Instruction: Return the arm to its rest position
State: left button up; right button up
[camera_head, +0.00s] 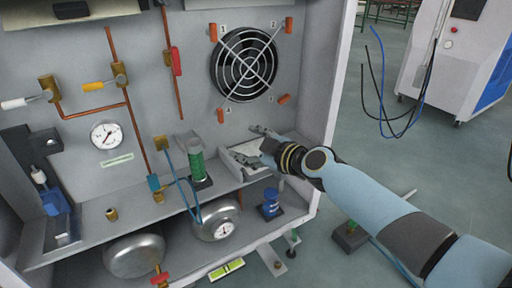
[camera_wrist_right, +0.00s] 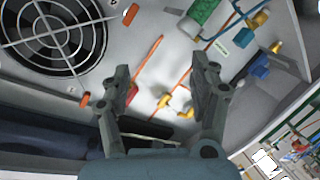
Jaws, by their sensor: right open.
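My right arm (camera_head: 375,200) reaches in from the lower right, with its wrist at the right side of the grey cabinet. My right gripper (camera_head: 248,143) is open, above the white tray (camera_head: 238,168) on the cabinet's shelf, below the fan. In the right wrist view the two fingers of the gripper (camera_wrist_right: 162,72) stand apart with nothing between them. Whether a finger touches the tray cannot be told. My left gripper is not in view.
The fan (camera_head: 244,64) with orange corner pegs is on the back panel above the gripper. A green cylinder (camera_head: 195,163) stands left of it, and a blue cylinder (camera_head: 271,203) below. The cabinet's right wall (camera_head: 340,75) is close to my wrist. Open floor (camera_head: 375,130) lies to the right.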

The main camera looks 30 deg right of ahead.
jog(key=shift+s+d+f, duration=0.1)
jog(key=shift+s+f, duration=0.2)
jog(key=shift+f, duration=0.05)
jog(key=shift+f, duration=0.1)
jog(key=s+d+f+m+g+h, duration=0.2)
jog(key=s+f+g, duration=0.6)
jog(key=s+f, duration=2)
jog(key=s+f+m+g, duration=0.2)
jog(key=s+f, duration=0.2)
jog(key=s, duration=0.6)
jog(key=s+d+f+m+g+h, duration=0.1)
jog(key=s+f+m+g, duration=0.1)
jog(key=s, duration=0.8)
jog(key=s+f+m+g+h, duration=0.1)
jog(key=s+f+m+g, duration=0.1)
jog(key=s+f, duration=0.3)
jog(key=s+m, duration=0.1)
jog(key=s, duration=0.3)
jog(key=shift+s+d+f+m, duration=0.3)
jog(key=shift+s+d+m, duration=0.1)
